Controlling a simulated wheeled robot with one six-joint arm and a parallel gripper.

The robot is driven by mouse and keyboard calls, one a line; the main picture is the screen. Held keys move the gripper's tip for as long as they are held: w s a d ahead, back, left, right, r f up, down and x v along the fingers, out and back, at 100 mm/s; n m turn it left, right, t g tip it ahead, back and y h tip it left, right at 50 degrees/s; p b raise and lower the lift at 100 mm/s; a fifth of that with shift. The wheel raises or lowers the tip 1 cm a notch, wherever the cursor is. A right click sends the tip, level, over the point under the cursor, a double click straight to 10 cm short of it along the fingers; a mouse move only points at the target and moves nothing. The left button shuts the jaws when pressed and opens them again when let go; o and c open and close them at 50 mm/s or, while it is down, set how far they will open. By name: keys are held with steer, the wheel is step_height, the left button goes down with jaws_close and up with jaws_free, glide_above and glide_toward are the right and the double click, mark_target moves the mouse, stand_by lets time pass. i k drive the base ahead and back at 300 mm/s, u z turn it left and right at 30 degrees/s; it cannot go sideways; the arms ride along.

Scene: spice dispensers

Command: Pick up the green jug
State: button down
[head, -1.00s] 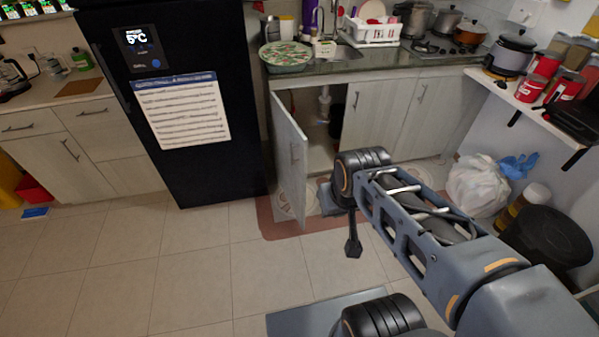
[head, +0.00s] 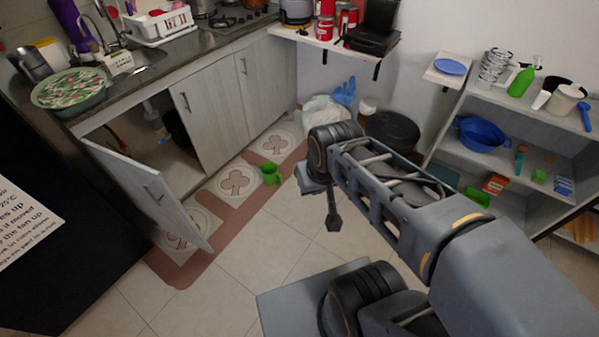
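A small green jug (head: 270,174) sits on the floor mat, in front of the closed lower cabinet doors. It looks upright. My gripper (head: 333,223) hangs down at the end of my arm, to the right of the jug and lower in the picture, apart from it. The gripper is small and dark here, and whether its fingers are open or shut cannot be made out. Nothing is visibly held in it.
A cabinet door (head: 146,188) stands open at the left, over the reddish mat (head: 217,235). A white bag (head: 322,110) and a black bin (head: 393,132) stand by the wall. Shelves (head: 452,120) at the right hold bowls and bottles. Floor tiles are clear.

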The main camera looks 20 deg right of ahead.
mark_target(268, 170)
steer(key=z, duration=0.8)
steer(key=i, duration=2.7)
steer(key=u, duration=3.85)
